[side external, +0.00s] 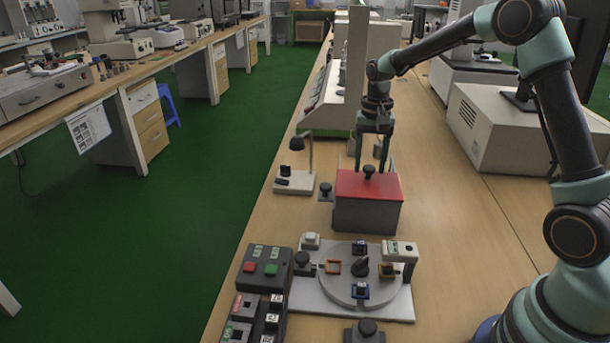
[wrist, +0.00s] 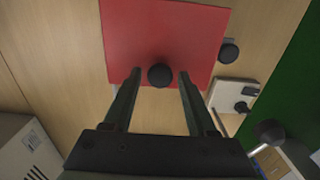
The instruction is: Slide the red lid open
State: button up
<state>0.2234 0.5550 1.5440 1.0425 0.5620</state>
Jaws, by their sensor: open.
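The red lid (side external: 352,187) lies flat on top of a grey box (side external: 366,217) in the side external view. A round black knob (side external: 369,170) stands near the middle of the lid. In the wrist view the red lid (wrist: 180,30) fills the upper middle. The black knob (wrist: 160,75) shows between the two open fingertips of my gripper (wrist: 159,73), with a gap on each side. How far the fingertips are above the lid is hard to tell.
A white plate with a round turntable (side external: 345,285) stands in front of the box. A dark button panel (side external: 262,270) is at its left. A small lamp stand (side external: 295,180) and a black knob (side external: 326,190) are left of the box. Bare table lies to the right.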

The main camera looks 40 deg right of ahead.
jog(key=shift+f, duration=0.1)
jog(key=c, duration=0.7)
jog(key=shift+w+d, duration=3.4)
jog(key=o, duration=0.7)
jog(key=shift+r, duration=2.55)
